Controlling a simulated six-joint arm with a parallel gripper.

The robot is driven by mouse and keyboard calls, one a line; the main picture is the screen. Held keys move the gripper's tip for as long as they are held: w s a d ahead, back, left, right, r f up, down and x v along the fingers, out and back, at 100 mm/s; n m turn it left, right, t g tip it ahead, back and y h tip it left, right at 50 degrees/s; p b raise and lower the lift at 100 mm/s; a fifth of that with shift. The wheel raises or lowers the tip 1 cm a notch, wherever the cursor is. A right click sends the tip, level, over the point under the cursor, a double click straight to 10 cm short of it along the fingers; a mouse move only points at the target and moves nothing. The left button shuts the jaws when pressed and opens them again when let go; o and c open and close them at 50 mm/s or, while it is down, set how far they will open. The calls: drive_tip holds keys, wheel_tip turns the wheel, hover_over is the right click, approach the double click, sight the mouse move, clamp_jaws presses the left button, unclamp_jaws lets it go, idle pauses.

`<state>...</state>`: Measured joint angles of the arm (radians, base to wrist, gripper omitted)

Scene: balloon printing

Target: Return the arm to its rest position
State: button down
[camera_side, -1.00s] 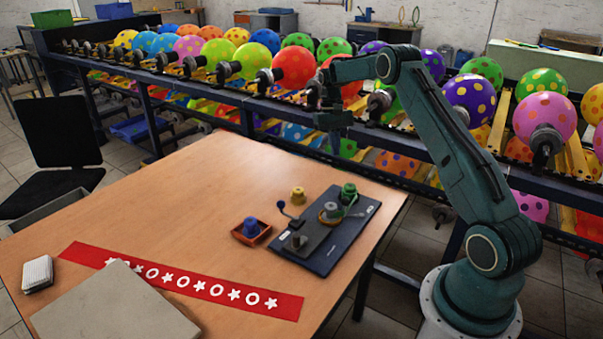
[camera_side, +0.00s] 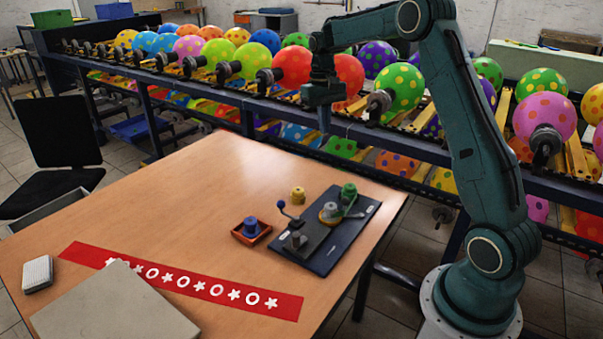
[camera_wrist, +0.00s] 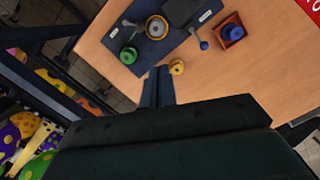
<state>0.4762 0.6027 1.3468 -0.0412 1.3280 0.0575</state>
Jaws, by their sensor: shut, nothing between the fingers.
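My gripper (camera_side: 324,124) hangs fingers down in the side view, raised well above the table (camera_side: 190,190) and in front of the balloon rack. It is shut and empty. In the wrist view its dark fingers (camera_wrist: 157,80) lie together, with nothing between them. My arm is bent, with the elbow high at the top of the side view. Below stands a dark printing board (camera_side: 335,255) with a green knob (camera_side: 349,190) and a lever with a blue ball (camera_side: 281,204). The gripper touches none of these.
A yellow knob (camera_side: 298,194) and an orange-red tray (camera_side: 238,235) holding a blue knob (camera_side: 251,226) stand left of the board. A red printed strip (camera_side: 215,289), a grey slab (camera_side: 110,310) and a white block (camera_side: 37,273) lie nearer. The balloon rack (camera_side: 375,160) runs behind the table.

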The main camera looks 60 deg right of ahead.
drive_tip(key=s+a+r+n+t+h, duration=0.1)
drive_tip(key=s+a+r+n+t, duration=0.2)
drive_tip(key=s+a+r, duration=1)
drive_tip(key=s+a+f+n+t, duration=0.2)
drive_tip(key=s+a+f+t, duration=0.2)
drive_tip(key=s+a, duration=0.5)
drive_tip(key=shift+s+a+f+n, duration=0.2)
drive_tip(key=shift+s+a+n, duration=0.15)
drive_tip(key=shift+s, duration=2.35)
drive_tip(key=shift+w, duration=0.15)
